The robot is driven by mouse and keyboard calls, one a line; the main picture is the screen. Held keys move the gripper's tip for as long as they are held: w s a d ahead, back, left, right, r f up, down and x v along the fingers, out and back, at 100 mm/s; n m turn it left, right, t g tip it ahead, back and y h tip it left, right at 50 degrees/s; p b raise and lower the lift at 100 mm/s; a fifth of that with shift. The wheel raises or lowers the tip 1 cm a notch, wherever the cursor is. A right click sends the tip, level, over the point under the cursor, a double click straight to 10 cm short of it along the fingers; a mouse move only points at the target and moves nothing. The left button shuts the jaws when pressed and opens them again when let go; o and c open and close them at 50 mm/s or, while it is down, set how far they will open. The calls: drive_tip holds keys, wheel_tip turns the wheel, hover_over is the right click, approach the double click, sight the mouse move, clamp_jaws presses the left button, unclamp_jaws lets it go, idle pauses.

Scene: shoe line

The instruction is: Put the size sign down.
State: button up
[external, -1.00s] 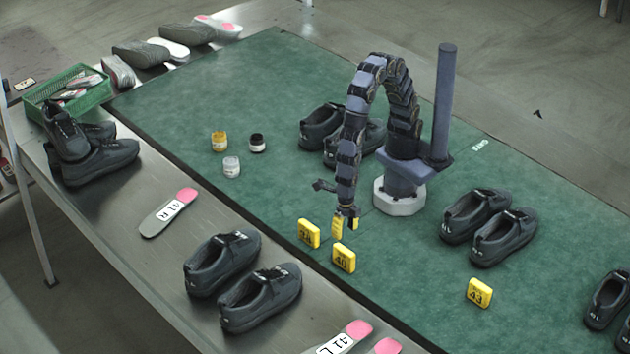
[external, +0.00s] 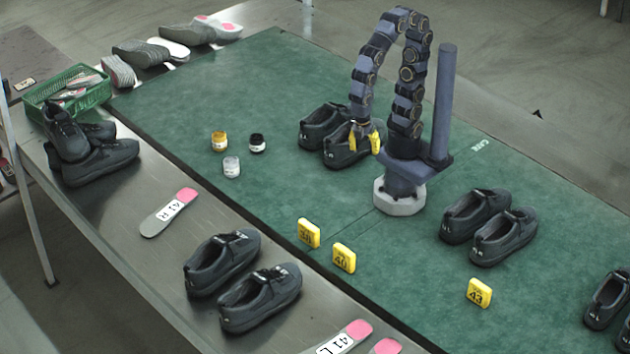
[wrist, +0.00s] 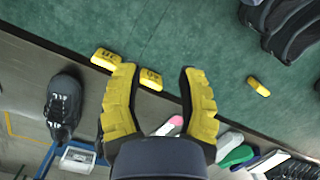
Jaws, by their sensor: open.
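Three yellow size signs stand on the green mat (external: 270,90). The sign reading 40 (external: 344,258) stands near the mat's front edge, just right of another sign (external: 309,233) whose number is hard to read. The sign reading 43 (external: 479,292) stands apart to the right. In the wrist view the close pair (wrist: 105,59) (wrist: 151,79) lies beyond my fingertips, and the single sign (wrist: 258,86) is to the right. My gripper (external: 365,142) has yellow fingers, is open and empty, and is raised away from the signs. The wrist view shows its spread fingers (wrist: 160,75).
Black shoes (external: 322,127) are behind my gripper, with another pair (external: 490,225) at right. Jars (external: 232,166) stand on the mat at left. Shoes (external: 243,282) and an insole (external: 168,212) lie on the metal table. The mat's middle is clear.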

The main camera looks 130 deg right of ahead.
drive_tip(key=s+d+r+m, duration=0.1)
drive_tip(key=s+r+m, duration=0.2)
drive_tip(key=s+m, duration=0.2)
drive_tip(key=shift+s+d+r, duration=0.15)
drive_tip(key=shift+s+d, duration=0.2)
drive_tip(key=shift+s, duration=0.45)
drive_tip(key=shift+a, duration=0.15)
drive_tip(key=o, duration=1.1)
drive_tip(key=shift+w+a, duration=0.1)
drive_tip(key=shift+w, duration=0.1)
drive_tip(key=shift+c, duration=0.2)
drive_tip(key=shift+o, duration=0.2)
drive_tip(key=w+a, duration=0.8)
drive_tip(key=w, duration=0.2)
drive_tip(key=shift+a+r+t+h, duration=0.2)
drive_tip(key=shift+r+t+h, duration=0.1)
drive_tip(key=t, duration=0.1)
hover_over(481, 285)
wheel_tip(481, 285, down, 20)
drive_tip(key=shift+r, duration=0.1)
